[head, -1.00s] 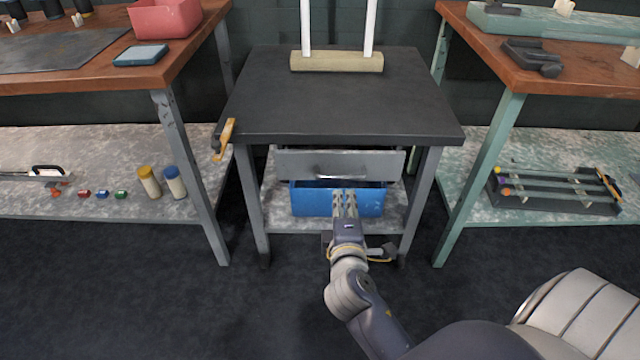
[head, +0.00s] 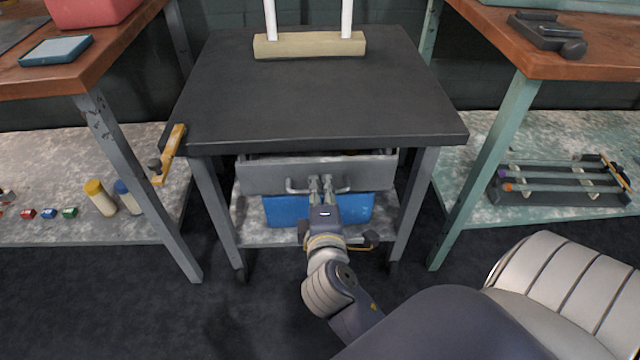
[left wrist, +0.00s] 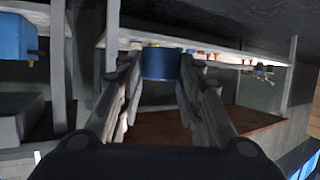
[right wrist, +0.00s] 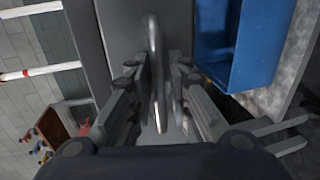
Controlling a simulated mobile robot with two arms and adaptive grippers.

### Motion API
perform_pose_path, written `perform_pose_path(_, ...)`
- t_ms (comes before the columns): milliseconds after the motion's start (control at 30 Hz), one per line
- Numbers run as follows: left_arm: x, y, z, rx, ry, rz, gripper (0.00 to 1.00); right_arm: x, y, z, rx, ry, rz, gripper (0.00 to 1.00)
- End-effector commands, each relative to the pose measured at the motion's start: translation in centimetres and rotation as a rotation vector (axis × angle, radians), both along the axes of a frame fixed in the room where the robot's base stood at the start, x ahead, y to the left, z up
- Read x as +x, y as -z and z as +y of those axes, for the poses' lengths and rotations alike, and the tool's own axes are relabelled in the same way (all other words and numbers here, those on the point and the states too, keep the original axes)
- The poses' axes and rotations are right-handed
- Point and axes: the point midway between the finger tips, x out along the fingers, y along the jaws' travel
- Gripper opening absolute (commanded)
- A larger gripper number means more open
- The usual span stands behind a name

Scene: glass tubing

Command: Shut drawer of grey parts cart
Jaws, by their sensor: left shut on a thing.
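The grey parts cart has a dark top (head: 310,95) and a grey drawer (head: 265,177) under it. The drawer stands a little out, with a narrow gap above its front. Its metal bar handle (right wrist: 155,65) shows in the right wrist view. My right gripper (head: 320,183) is at the handle, fingers open on either side of the bar; I cannot tell if they touch it. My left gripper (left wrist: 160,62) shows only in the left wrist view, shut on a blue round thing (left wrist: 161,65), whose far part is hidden.
A blue bin (head: 285,210) sits on the cart's lower shelf below the drawer. A wooden block with white posts (head: 310,46) stands on top. Workbenches (head: 575,65) flank the cart; the floor in front is dark and open.

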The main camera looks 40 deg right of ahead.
Motion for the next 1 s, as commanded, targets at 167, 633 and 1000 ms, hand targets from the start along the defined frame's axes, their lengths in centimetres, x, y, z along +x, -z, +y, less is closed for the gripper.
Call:
perform_pose_path(167, 0.0, 0.0, 0.0, 0.0, 0.0, 0.0, 0.18, 0.0, 0.0, 0.0, 0.0, 0.0, 0.0, 0.18)
perform_pose_path(633, 0.0, -1.4, 0.0, 0.0, 0.0, 0.0, 0.18, 1.3, -0.5, -0.7, -0.004, 0.0, 0.001, 0.0)
perform_pose_path(1000, 0.0, -2.3, 0.0, 0.0, 0.0, 0.0, 0.18, 3.2, 0.0, -2.0, -0.001, 0.0, -0.002, 0.0)
